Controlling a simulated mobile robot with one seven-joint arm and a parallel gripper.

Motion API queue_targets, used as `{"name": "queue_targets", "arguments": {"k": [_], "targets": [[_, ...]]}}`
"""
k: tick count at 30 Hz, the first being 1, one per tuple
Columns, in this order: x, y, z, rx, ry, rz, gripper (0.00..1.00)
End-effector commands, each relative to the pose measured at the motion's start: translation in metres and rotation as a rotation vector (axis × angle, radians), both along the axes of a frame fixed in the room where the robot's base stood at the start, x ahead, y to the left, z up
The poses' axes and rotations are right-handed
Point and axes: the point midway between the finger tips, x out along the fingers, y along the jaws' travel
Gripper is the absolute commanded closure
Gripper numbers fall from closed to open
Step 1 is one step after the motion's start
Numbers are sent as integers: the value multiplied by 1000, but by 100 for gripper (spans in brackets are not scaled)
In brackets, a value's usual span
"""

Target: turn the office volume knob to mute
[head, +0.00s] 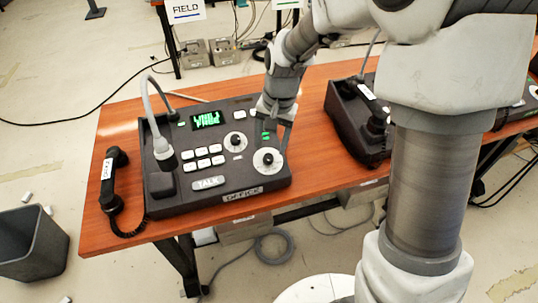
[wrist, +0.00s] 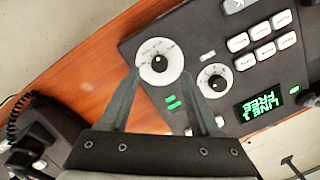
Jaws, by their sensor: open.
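The dark office console (head: 180,165) stands on the wooden table, with an "OFFICE" label on its front. A large knob (head: 267,158) with a black cap on a white dial is at its front right corner. It also shows in the wrist view (wrist: 159,63). A smaller knob (head: 235,141) sits behind and left of it. No label tells me which knob is volume. My gripper (head: 274,145) is open over the large knob. In the wrist view its fingertips (wrist: 160,72) lie on either side of the large dial; I cannot tell whether they touch it.
White buttons (head: 203,157) and a green display (head: 207,120) are on the console; a gooseneck microphone (head: 161,135) rises at its left. A black handset (head: 112,178) lies on the table (head: 100,217) further left. Another dark phone unit (head: 350,125) stands to the right.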

Motion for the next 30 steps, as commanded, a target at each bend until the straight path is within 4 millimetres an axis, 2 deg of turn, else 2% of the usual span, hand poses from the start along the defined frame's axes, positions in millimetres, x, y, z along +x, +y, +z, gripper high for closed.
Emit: {"name": "queue_targets", "arguments": {"k": [1, 3, 9, 20, 30], "targets": [[-1, 1, -13, -1, 4, 0, 36], [0, 3, -24, 0, 3, 0, 36], [1, 5, -43, 0, 1, 0, 36], [2, 5, -46, 0, -1, 0, 36], [2, 5, -46, 0, -1, 0, 98]]}}
